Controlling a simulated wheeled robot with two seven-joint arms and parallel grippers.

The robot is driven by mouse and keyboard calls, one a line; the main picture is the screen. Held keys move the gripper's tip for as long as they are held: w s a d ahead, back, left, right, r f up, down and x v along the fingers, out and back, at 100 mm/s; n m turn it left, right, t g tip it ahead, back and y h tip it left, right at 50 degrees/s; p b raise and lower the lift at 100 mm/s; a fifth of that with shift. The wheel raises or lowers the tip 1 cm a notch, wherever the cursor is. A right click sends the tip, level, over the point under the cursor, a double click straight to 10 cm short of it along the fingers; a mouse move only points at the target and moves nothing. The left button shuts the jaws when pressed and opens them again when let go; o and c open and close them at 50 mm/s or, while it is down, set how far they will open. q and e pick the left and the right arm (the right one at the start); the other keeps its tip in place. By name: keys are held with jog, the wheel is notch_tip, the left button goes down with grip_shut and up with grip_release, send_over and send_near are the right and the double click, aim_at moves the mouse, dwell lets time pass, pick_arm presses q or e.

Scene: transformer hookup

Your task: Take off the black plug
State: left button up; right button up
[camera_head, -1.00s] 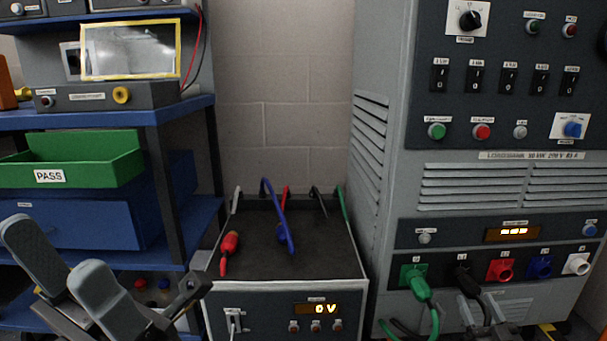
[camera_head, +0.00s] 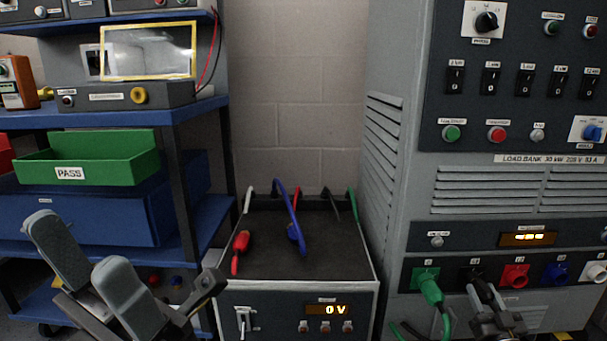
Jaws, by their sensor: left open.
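The black plug (camera_head: 470,273) sits in a socket on the lower panel of the load bank, between the green plug and the red socket. My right gripper (camera_head: 482,292) comes up from the bottom edge right at the black plug and covers part of it and its cable. I cannot tell whether its fingers are apart or closed on the plug. My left gripper (camera_head: 78,243) is open and empty at the lower left, in front of the blue shelf and far from the plug.
A green plug (camera_head: 425,280) with a green cable is beside the black plug. Red (camera_head: 514,275), blue (camera_head: 556,272) and white (camera_head: 594,273) sockets lie to the right. A black-topped unit reading 0 V (camera_head: 330,310) carries loose coloured leads. A green PASS bin (camera_head: 90,172) stands on the shelf.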

jog(key=shift+w+r, duration=0.15)
jog(key=shift+r, duration=0.2)
jog(key=c, duration=0.4)
jog(key=shift+d+r+n+y+p, duration=0.15)
jog(key=shift+n+y, duration=0.15)
jog(key=shift+n, duration=0.3)
jog(key=shift+a+n+y+p, duration=0.15)
jog(key=shift+n+y, duration=0.15)
jog(key=shift+n, duration=0.3)
jog(key=shift+c, duration=0.5)
jog(key=n+y, duration=0.1)
jog(key=n, duration=0.1)
jog(key=n+y+p, duration=0.1)
jog(key=n, duration=0.1)
jog(key=shift+d+n+g, duration=0.15)
jog(key=shift+n+g, duration=0.15)
jog(key=shift+n, duration=0.1)
jog(key=shift+n+y, duration=0.6)
jog(key=shift+n, duration=0.6)
jog(key=n+g+y+p, duration=0.1)
jog(key=n, duration=0.2)
jog(key=shift+r+n+p, duration=0.1)
jog(key=shift+n+p, duration=0.3)
jog(key=shift+n+g+y, duration=0.3)
jog(key=shift+n+g, duration=0.1)
jog(key=shift+n, duration=0.3)
jog(key=o, duration=0.6)
jog(key=shift+f+n, duration=0.2)
jog(key=shift+n, duration=0.2)
jog(key=c, duration=0.6)
